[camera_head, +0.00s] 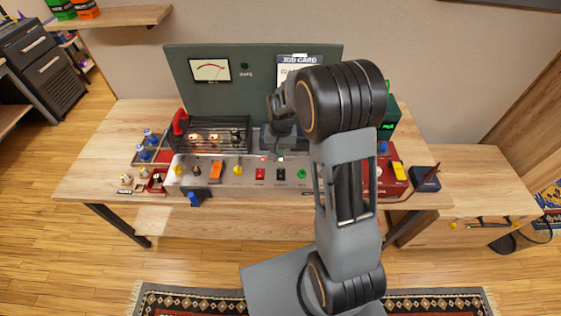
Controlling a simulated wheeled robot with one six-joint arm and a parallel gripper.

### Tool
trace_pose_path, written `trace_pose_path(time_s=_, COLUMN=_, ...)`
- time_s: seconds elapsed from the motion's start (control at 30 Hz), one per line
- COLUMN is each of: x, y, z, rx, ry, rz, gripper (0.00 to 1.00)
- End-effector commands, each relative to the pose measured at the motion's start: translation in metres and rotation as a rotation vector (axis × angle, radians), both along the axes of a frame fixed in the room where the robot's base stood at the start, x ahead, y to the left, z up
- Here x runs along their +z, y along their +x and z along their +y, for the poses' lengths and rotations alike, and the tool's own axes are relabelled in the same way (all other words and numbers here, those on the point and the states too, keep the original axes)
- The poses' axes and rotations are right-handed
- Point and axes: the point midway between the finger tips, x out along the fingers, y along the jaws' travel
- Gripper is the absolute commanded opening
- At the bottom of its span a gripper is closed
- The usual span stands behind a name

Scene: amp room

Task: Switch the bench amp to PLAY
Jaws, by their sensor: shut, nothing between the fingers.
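The bench amp (222,179) lies on the wooden bench, with a pale control panel along its front and a caged section with glowing parts at its back left. Its panel carries a red switch (260,174), a black switch (281,174), a green knob (301,174), an orange part (216,169) and yellow knobs. The PLAY marking is too small to read. My gripper (281,154) is shut and empty, just behind the red and black switches in the picture. I cannot tell whether it touches the amp. My arm hides the panel's right part.
A dark green board (200,92) with a meter (210,70) and a job card (299,61) stands behind the amp. Small blue-topped parts (150,137) sit in a rack at the left. A dark blue box (425,179) lies at the right.

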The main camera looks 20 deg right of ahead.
Motion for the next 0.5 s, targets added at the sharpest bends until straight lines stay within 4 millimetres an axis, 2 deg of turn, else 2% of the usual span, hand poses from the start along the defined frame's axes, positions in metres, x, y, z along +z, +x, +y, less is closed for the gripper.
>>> trace_pose_path(time_s=0.2, x=0.036, y=0.003, z=-0.001, rx=-0.001, ry=-0.001, rz=-0.006, gripper=0.0)
trace_pose_path(time_s=0.5, x=0.057, y=0.004, z=-0.002, rx=-0.001, ry=0.0, rz=-0.004, gripper=0.0)
